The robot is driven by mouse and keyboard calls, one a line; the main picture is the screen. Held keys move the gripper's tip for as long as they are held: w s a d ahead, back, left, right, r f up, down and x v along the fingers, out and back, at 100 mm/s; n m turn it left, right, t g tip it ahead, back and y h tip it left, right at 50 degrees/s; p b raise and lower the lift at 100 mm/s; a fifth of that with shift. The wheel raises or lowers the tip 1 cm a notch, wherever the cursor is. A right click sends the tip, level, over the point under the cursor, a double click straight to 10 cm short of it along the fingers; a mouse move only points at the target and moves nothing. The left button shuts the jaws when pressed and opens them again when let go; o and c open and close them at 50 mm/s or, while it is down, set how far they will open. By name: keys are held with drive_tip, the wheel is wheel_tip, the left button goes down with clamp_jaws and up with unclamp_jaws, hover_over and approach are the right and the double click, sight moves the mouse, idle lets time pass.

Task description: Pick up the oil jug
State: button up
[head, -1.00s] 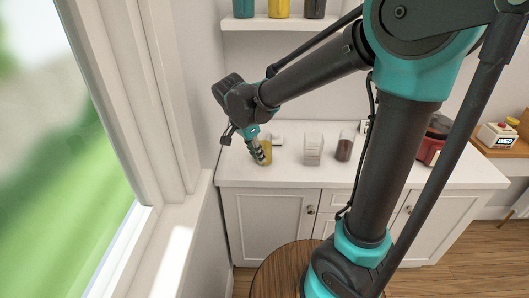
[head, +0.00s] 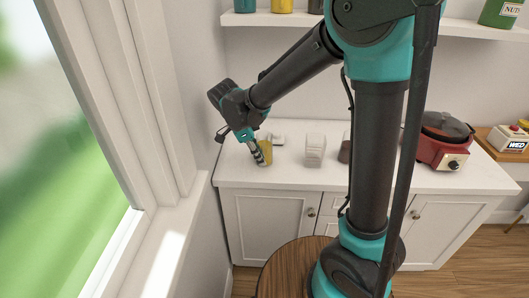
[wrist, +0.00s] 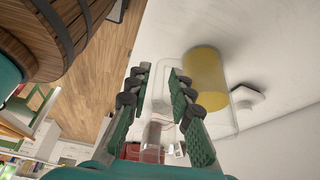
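The oil jug (head: 266,148) is a clear vessel with yellow oil, standing on the white counter near its left end. In the wrist view the jug (wrist: 208,80) shows large at the right of the fingers, its yellow oil plain and its clear walls faint. My gripper (head: 257,155) is right at the jug in the head view and hides part of it. In the wrist view my gripper (wrist: 158,74) has its two green-padded fingers apart, with a gap between them. The right finger overlaps the jug's clear outline; I cannot tell whether it touches.
A pale ribbed container (head: 315,150) and a dark jar (head: 345,150) stand right of the jug. A small white item (head: 277,139) lies behind it. A red cooker (head: 440,145) sits farther right. The window wall is close on the left. A round wooden top (head: 285,268) stands in front.

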drive_tip(key=shift+x, duration=1.95)
drive_tip(key=shift+a, duration=0.15)
drive_tip(key=shift+c, duration=0.2)
clamp_jaws()
